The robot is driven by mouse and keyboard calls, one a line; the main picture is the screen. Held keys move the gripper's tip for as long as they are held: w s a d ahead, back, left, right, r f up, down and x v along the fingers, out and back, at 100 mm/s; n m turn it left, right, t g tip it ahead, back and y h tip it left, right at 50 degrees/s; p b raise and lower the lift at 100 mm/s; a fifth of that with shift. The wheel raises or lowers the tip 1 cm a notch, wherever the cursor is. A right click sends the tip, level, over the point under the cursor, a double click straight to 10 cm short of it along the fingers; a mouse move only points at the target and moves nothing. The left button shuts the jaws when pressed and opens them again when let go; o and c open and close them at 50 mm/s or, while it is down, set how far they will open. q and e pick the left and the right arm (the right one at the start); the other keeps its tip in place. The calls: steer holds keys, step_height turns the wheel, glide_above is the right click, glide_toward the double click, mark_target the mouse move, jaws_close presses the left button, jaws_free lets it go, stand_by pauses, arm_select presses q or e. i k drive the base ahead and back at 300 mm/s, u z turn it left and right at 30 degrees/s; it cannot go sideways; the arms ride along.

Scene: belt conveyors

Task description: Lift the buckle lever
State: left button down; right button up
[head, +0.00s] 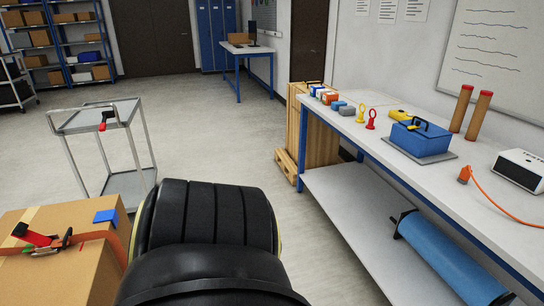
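A cardboard box (78,285) stands at the lower left of the head view, cut off by the frame edges. An orange strap (92,237) runs across its top. A metal buckle (45,250) sits on the strap near the left edge. Its red buckle lever (33,236) lies low over the buckle, tilted, with a dark part at its left end. A blue corner piece (106,216) sits at the box's far right edge. Neither gripper is in view. A big black arm link of mine fills the lower middle and hides what is behind it, right of the box.
A grey trolley (84,119) with a red-handled tool (106,119) stands behind the box. A long workbench (357,139) on the right carries a blue case (420,139), a white device (520,168) and small tools. Open floor lies between trolley and bench.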

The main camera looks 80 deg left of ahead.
mark_target(22, 232)
steer(key=k, duration=2.25)
steer(key=u, duration=1.9)
